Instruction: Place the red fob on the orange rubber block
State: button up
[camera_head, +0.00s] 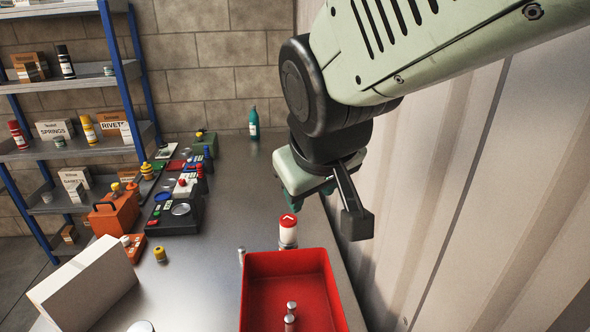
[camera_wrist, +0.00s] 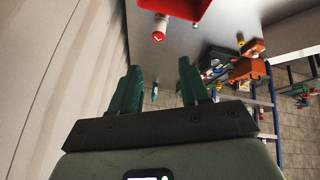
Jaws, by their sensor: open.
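My gripper (camera_head: 302,180) is high over the right side of the bench in the head view, beside the corrugated wall. In the wrist view its two green fingers (camera_wrist: 159,72) are wide apart with nothing between them. A small orange block (camera_head: 132,249) lies on the bench at left, with small pieces on or against it; I cannot tell its material. I cannot pick out the red fob for certain. Small red pieces (camera_head: 199,171) show among the dark devices at the back left, far from my gripper.
A red tray (camera_head: 330,290) holds small metal cylinders at the front. A white container with a red top (camera_head: 288,232) stands behind it. An orange box (camera_head: 113,213), white carton (camera_head: 85,287), yellow knob (camera_head: 160,254) and teal bottle (camera_head: 254,124) are also there. The middle bench is clear.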

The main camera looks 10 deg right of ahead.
jog(key=s+d+r+m, duration=0.1)
jog(key=s+m, duration=0.1)
jog(key=s, duration=0.3)
jog(key=s+d+r+m+g, duration=0.1)
jog(key=s+d+r+m, duration=0.1)
jog(key=s, duration=0.3)
jog(key=shift+s+d+r, duration=0.15)
jog(key=shift+s+d, duration=0.15)
jog(key=shift+s, duration=0.1)
